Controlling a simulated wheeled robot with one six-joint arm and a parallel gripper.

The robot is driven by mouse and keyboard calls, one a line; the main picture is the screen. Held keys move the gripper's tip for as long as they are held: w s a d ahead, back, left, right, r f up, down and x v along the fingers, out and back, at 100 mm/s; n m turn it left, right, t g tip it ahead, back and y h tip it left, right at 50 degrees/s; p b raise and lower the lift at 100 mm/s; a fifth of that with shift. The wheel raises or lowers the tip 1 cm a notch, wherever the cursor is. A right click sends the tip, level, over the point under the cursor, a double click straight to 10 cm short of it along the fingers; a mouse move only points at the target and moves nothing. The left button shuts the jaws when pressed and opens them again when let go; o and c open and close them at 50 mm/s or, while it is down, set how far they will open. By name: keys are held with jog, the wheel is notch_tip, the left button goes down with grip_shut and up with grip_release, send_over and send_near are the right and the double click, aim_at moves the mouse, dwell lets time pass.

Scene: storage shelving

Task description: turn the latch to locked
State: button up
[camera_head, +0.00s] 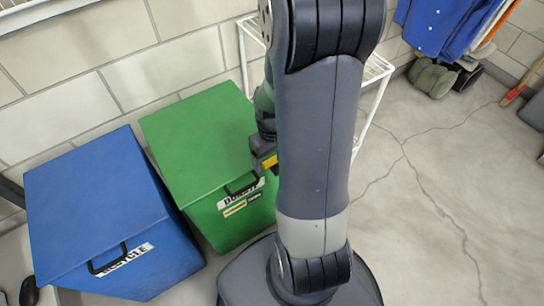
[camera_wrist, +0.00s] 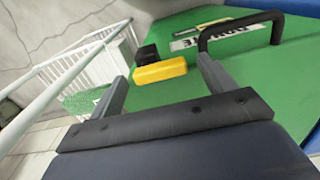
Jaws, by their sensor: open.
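The latch looks like a yellow bar (camera_wrist: 160,70) next to a black block (camera_wrist: 147,54), in the wrist view at the green bin. Its yellow part also shows in the head view (camera_head: 269,162), beside my arm. My gripper (camera_wrist: 162,66) is open, with one finger on each side of the yellow bar in the picture. I cannot tell whether the fingers touch it. The green bin (camera_head: 195,140) has a black handle (camera_head: 242,187) and a white label on its front. My arm hides the bin's right side in the head view.
A blue bin (camera_head: 105,200) with a recycle label stands left of the green one. A white wire rack (camera_head: 243,55) stands behind my arm, close to the gripper's left in the wrist view (camera_wrist: 75,65). Boots (camera_head: 433,78) and hanging clothes are at the upper right.

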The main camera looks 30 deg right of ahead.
jog(key=shift+f, duration=0.1)
jog(key=shift+c, duration=0.5)
jog(key=c, duration=0.9)
jog(key=shift+m, duration=0.3)
jog(key=m, duration=0.3)
jog(key=shift+w+m+p, duration=0.3)
jog(key=shift+w+p, duration=0.05)
jog(key=m, duration=0.4)
jog(key=shift+w+d+m, duration=0.25)
jog(key=shift+w+m, duration=0.05)
jog(key=m, duration=0.3)
jog(key=m+p, duration=0.1)
jog(key=shift+w+d, duration=0.2)
jog(key=shift+d, duration=0.1)
jog(key=m, duration=0.5)
jog(key=shift+w+d, duration=0.15)
jog(key=shift+d, duration=0.2)
